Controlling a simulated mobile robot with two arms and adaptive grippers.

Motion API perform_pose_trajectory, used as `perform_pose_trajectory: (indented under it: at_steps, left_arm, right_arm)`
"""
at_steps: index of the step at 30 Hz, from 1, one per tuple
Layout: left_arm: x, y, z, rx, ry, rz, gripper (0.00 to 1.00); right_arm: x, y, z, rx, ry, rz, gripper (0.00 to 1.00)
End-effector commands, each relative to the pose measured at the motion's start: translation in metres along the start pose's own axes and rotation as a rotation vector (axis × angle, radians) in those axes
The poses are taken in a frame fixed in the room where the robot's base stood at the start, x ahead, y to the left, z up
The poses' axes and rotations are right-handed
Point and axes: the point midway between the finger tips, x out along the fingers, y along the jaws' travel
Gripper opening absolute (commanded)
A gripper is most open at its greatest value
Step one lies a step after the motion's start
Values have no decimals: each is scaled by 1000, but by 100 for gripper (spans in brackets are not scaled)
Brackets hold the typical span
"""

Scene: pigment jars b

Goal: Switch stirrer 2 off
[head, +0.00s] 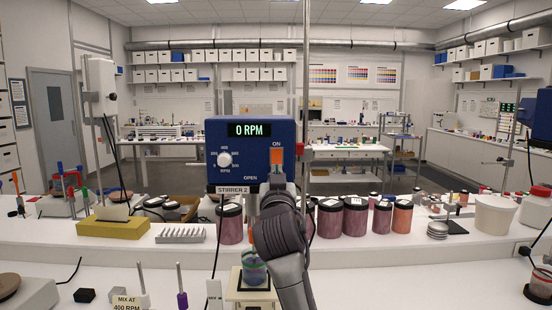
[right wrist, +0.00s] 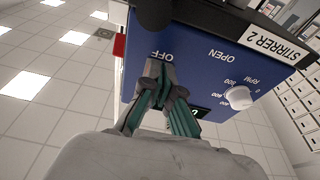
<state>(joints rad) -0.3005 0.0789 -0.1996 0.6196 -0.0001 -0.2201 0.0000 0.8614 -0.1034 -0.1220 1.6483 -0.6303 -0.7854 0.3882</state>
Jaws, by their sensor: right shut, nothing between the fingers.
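Stirrer 2 (head: 225,135) is a blue box with a white knob (head: 225,159) and a display (head: 250,130) reading 0 RPM. Its orange switch (head: 276,156) shows under the ON label at the right of the front face. My right gripper (head: 274,181) is shut and empty just below the switch, at the lower right of the box. In the right wrist view, stirrer 2 (right wrist: 205,50) appears upside down, and the fingertips (right wrist: 163,72) are at the OFF label, close to the face. The switch is hidden there, and contact cannot be told. My left gripper is not in view.
A vessel (head: 254,268) stands below the stirrer, partly behind my right arm. Several dark-lidded jars (head: 329,218) stand on the bench to the right. A metal pole rises right of the stirrer.

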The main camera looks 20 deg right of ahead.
Motion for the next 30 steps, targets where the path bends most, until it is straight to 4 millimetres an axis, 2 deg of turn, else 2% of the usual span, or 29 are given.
perform_pose_trajectory:
  at_steps: [13, 24, 30]
  left_arm:
    - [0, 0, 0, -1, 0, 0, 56]
    - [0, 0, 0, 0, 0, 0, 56]
    - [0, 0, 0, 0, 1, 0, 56]
  right_arm:
    - [2, 0, 1, 0, 0, 0, 0]
    - [12, 0, 3, 0, 0, 1, 0]
    - [3, 0, 1, 2, 1, -1, 0]
